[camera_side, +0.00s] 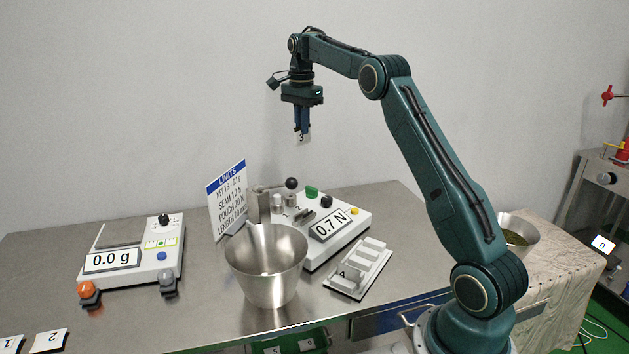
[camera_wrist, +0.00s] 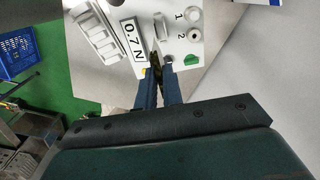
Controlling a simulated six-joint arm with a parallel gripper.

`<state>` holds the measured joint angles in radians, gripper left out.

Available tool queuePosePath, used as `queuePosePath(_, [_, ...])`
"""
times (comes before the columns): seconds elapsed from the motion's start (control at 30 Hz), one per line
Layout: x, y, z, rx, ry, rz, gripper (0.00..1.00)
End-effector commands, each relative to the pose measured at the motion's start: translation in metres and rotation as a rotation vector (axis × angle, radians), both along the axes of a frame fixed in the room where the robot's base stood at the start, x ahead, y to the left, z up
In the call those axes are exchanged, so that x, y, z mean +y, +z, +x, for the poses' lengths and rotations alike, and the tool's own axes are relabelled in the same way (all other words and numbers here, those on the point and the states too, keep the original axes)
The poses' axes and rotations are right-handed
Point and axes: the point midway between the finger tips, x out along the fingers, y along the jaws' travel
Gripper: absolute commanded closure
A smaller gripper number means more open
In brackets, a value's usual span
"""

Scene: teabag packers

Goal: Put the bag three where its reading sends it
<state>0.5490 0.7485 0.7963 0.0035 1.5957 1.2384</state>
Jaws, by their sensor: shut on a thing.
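My gripper (camera_side: 302,128) points down, high above the steel table, shut on bag three (camera_side: 302,139). In the wrist view my gripper's blue fingers (camera_wrist: 161,75) are close together, and the bag cannot be made out surely. Below stands the seam tester (camera_side: 353,212), whose display reads 0.7 N; it also shows in the wrist view (camera_wrist: 189,48). A LIMITS sign (camera_side: 228,200) behind it gives a seam figure of 1.2 N; some other lines are hard to read.
A steel bin (camera_side: 266,265) stands before the tester. A slotted white rack (camera_side: 358,268) holds a piece marked 4. The scale (camera_side: 130,255) reads 0.0 g. Bags 1 (camera_side: 10,343) and 2 (camera_side: 51,340) lie front left. A green crate (camera_side: 290,342) is below the table edge.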

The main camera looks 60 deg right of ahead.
Motion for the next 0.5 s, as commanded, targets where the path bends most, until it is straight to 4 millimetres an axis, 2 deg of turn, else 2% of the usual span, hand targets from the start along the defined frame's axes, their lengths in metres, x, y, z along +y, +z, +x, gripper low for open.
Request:
queuePosePath(0.33, [0.038, 0.003, 0.004, 0.002, 0.004, 0.0, 1.0])
queuePosePath(0.5, [0.065, 0.005, 0.004, 0.001, 0.006, 0.0, 1.0])
